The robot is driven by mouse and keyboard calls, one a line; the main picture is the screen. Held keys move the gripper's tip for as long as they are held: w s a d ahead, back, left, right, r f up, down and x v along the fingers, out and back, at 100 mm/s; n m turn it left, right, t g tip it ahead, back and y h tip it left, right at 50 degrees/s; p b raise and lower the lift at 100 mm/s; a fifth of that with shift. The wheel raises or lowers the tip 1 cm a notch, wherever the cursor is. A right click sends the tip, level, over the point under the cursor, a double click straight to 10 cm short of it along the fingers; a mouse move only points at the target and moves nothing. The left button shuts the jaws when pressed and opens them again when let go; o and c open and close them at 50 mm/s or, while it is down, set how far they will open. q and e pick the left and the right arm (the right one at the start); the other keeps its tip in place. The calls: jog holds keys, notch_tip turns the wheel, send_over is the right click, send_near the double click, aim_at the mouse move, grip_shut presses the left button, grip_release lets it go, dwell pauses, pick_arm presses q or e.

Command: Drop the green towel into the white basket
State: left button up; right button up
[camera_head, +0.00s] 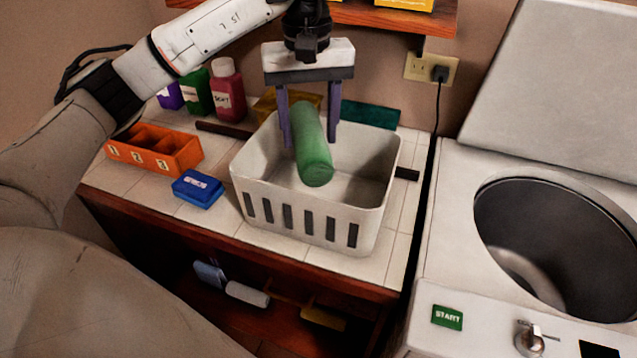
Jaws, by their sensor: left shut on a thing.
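The green towel (313,150) is a rolled cylinder in the head view, near the middle. My left gripper (308,125) comes down from above with its two purple fingers on either side of the towel, shut on it. The towel is tilted, with its near end lower, and overlaps the opening of the white basket (300,223). I cannot tell exactly how far down inside the basket it hangs. The basket stands upright on the tiled counter, with slots in its front wall. My right gripper is not in view.
An orange divided tray (155,149) and a blue box (198,188) stand left of the basket. Several bottles (228,90) stand behind. A teal block (370,115) lies behind the basket. A washer (560,245) with an open lid is at right. A wooden shelf (380,17) hangs above.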

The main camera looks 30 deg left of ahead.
pick_arm(q)
jog(key=shift+f, duration=0.7)
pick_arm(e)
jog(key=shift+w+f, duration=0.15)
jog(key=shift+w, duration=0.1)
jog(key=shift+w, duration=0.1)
pick_arm(q)
jog(key=o, duration=1.2)
notch_tip(320, 180, up, 10)
jog(key=shift+r, duration=0.1)
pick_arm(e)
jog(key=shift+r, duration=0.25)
